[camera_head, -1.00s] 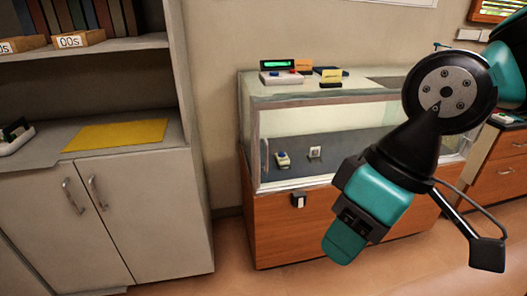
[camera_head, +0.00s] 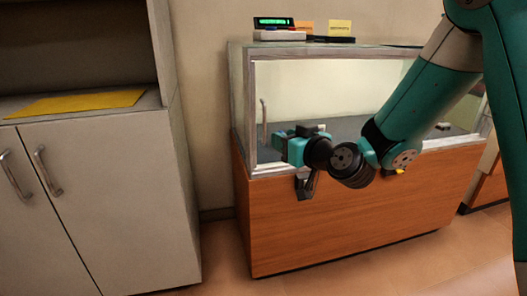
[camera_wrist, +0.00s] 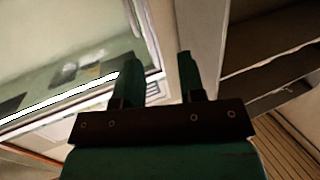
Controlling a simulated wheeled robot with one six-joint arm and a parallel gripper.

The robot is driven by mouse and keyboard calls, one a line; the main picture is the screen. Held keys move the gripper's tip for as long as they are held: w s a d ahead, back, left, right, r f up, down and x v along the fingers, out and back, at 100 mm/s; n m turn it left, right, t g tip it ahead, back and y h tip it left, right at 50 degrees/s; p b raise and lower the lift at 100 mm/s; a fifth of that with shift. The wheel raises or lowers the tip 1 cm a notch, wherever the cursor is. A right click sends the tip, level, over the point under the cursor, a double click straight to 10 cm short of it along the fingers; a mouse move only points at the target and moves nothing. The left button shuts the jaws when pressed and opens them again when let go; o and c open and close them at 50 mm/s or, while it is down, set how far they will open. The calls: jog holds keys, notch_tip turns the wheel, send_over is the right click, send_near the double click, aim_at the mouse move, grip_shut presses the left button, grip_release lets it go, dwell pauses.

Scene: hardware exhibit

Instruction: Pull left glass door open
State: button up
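The glass display case (camera_head: 340,90) stands on a wooden base, with a pale frame around its glass front. A thin upright silver handle (camera_head: 263,115) shows at the left of the front, on the left glass door. My gripper (camera_head: 279,143) is in front of the lower left of the glass, a little right of and below the handle. In the wrist view its two fingers (camera_wrist: 157,75) stand apart with nothing visible between them. The handle cannot be made out in the wrist view. My arm hides much of the right part of the front.
A grey cabinet (camera_head: 110,190) stands at the left with a yellow sheet (camera_head: 75,103) on its shelf. A device with a green display (camera_head: 273,23) and small yellow cards (camera_head: 340,28) sit on the case. The floor (camera_head: 215,255) between cabinet and case is clear.

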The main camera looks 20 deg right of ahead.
notch_tip(320, 180, down, 3)
jog(key=w+d+m+t+h, duration=0.1)
jog(key=d+t+h, duration=0.1)
jog(key=d, duration=0.1)
jog(key=p, duration=0.6)
send_near(265, 123)
jog(key=w, duration=0.3)
jog(key=w+a+p, duration=0.1)
jog(key=w, duration=0.3)
jog(key=w+a, duration=0.1)
jog(key=w, duration=0.2)
jog(key=shift+w, duration=0.2)
grip_shut()
